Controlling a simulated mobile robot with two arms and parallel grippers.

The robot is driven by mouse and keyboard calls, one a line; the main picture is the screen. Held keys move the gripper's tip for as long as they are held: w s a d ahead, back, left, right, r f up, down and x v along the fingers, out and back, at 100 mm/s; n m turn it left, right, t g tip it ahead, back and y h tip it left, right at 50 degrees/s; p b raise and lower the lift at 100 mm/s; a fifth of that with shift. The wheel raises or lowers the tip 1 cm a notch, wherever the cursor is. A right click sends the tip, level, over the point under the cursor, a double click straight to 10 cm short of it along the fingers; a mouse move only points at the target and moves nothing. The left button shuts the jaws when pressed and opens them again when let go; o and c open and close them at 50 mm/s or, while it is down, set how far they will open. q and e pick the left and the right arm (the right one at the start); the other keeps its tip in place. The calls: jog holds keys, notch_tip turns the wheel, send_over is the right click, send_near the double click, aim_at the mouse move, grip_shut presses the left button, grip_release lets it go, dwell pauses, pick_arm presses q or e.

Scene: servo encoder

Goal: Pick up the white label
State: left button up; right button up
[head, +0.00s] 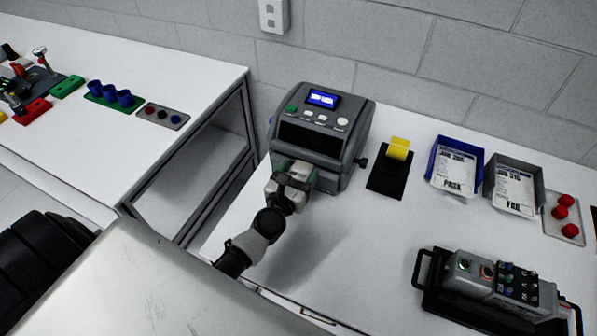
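My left gripper (299,173) is at the lower front of a grey machine (318,140) with a blue screen and several buttons. A small pale patch shows at its fingertips, against the machine's front. I cannot tell whether this is the white label or part of the gripper, nor whether the fingers are open or shut. No loose white label shows clearly elsewhere. White printed sheets lie in the blue tray (435,182), marked PASS, and the grey tray (489,190), marked FAIL. My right gripper is not in view.
A black stand with a yellow piece (399,149) is right of the machine. A grey control box (500,285) in a black handled frame stands front right. A second table (60,150) is at left.

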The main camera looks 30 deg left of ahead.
pick_arm(q)
jog(key=c, duration=0.5)
jog(key=shift+c, duration=0.6)
jog(key=shift+r+p, duration=0.55)
notch_tip(320, 180, up, 4)
jog(key=p, duration=0.3)
jog(key=shift+f, duration=0.2)
jog(key=d+r+p, duration=0.5)
jog(key=d+r, duration=0.1)
jog(key=d, duration=0.5)
jog(key=shift+s+d+r, duration=0.15)
jog(key=shift+s+d, duration=0.2)
